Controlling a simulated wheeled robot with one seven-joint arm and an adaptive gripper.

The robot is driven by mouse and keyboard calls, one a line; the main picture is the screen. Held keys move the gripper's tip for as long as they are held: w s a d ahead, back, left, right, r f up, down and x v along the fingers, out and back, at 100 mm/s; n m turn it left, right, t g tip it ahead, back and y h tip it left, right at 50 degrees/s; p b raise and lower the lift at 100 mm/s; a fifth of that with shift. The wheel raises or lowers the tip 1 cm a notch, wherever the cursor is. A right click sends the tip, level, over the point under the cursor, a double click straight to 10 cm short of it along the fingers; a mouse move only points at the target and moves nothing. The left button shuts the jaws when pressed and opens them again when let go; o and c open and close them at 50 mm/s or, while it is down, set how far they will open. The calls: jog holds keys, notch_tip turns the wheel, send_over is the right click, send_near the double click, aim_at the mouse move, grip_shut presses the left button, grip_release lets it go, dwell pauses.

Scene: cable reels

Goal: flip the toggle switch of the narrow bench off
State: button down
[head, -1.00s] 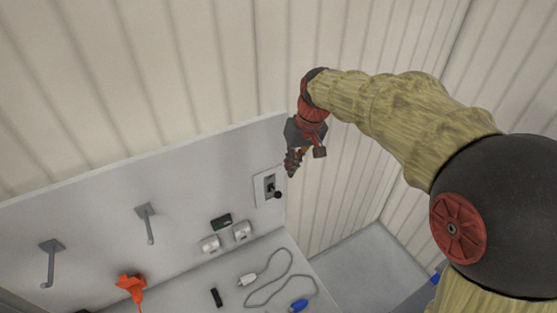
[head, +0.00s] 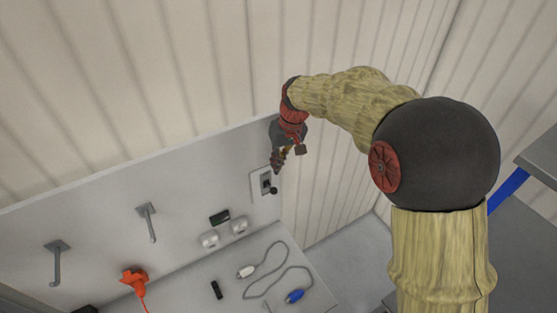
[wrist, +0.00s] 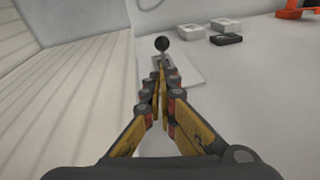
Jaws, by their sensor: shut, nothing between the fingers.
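The toggle switch (head: 267,184) is a pale plate with a dark lever ending in a black ball, on the upright back panel (head: 190,180) of the narrow bench near its right edge. In the head view the ball sits at the lower right of the plate. In the wrist view the black ball (wrist: 162,44) stands just beyond my fingertips, above the plate. My gripper (head: 277,168) is shut and empty, just above the plate in the head view; its closed fingers (wrist: 160,70) point at the switch in the wrist view and hide part of it. Contact with the lever cannot be told.
Two white sockets (head: 238,225) and a black box (head: 219,217) sit left of the switch. Hooks (head: 147,221) stick out farther left, near an orange plug (head: 133,279). A ribbed wall stands behind.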

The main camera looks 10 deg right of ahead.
aim_at(274, 191)
jog(key=x, duration=0.6)
jog(key=shift+s+d+f+t+y+b, duration=0.15)
jog(key=shift+s+t+b, duration=0.2)
jog(key=shift+b, duration=0.9)
jog(key=shift+s+f+t+y+b, duration=0.15)
jog(key=shift+t+b, duration=0.3)
jog(key=shift+b, duration=0.75)
jog(key=shift+f+b, duration=0.15)
jog(key=shift+b, duration=0.5)
jog(key=t+b, duration=0.1)
jog(key=b, duration=0.4)
jog(key=s+f+t+y+b, duration=0.1)
jog(key=b, duration=0.5)
jog(key=s+d+t+y+b, duration=0.1)
jog(key=t+b, duration=0.1)
jog(key=b, duration=0.3)
jog(key=shift+f+b, duration=0.25)
jog(key=shift+b, duration=0.1)
jog(key=shift+w+a+r, duration=0.15)
jog(key=shift+w, duration=0.2)
jog(key=shift+w+a+r, duration=0.15)
jog(key=shift+w+a, duration=0.05)
jog(key=shift+w, duration=0.15)
